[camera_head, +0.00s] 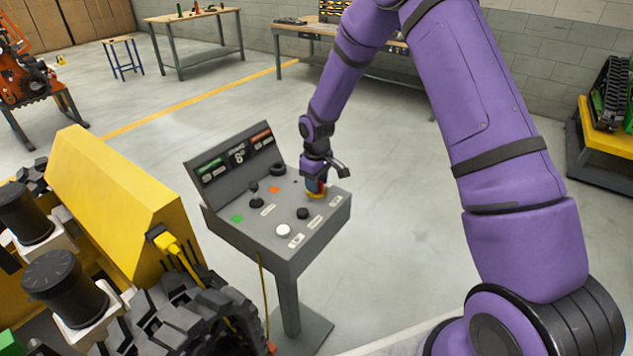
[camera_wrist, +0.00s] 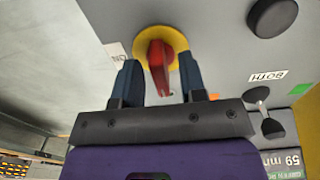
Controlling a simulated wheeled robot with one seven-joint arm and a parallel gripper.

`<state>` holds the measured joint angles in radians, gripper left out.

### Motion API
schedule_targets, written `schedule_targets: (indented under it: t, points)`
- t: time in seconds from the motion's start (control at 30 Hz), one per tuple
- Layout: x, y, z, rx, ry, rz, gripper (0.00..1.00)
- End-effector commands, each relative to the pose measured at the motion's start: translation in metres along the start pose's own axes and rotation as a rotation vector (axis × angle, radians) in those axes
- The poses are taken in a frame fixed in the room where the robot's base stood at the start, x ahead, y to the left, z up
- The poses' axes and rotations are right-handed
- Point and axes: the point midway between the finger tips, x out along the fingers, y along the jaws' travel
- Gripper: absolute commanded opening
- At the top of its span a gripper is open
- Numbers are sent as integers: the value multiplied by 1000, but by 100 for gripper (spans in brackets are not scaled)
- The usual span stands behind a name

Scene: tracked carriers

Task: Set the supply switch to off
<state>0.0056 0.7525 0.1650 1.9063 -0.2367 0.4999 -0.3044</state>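The supply switch appears to be the red rotary handle (camera_wrist: 158,58) on a round yellow plate (camera_wrist: 176,37) in the wrist view. In the head view its yellow plate (camera_head: 317,195) shows at the right side of the grey console's top, mostly hidden by my gripper (camera_head: 316,184). In the wrist view my gripper (camera_wrist: 160,82) has one dark finger on each side of the red handle, with narrow gaps visible. A small white label (camera_wrist: 115,50), seemingly reading "ON", lies left of the plate. The switch's exact setting is hard to tell.
The grey console (camera_head: 292,255) also carries a black lever (camera_head: 256,196), a white button (camera_head: 283,230), a black knob (camera_head: 302,213) and an upright display panel (camera_head: 235,162). A yellow tracked carrier (camera_head: 120,200) stands close on the left. The floor right of the console is clear.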

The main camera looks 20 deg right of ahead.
Motion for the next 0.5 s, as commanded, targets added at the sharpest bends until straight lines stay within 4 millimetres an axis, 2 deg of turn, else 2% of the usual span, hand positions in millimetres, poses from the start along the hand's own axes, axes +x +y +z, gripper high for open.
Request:
schedule_targets:
  t: [0.27, 0.37, 0.5]
  points:
    - [-5, 0, 0, 0, 0, 0, 38]
    - [-17, 0, 0, 0, 2, 1, 38]
    - [-42, 0, -1, -1, 3, 2, 38]
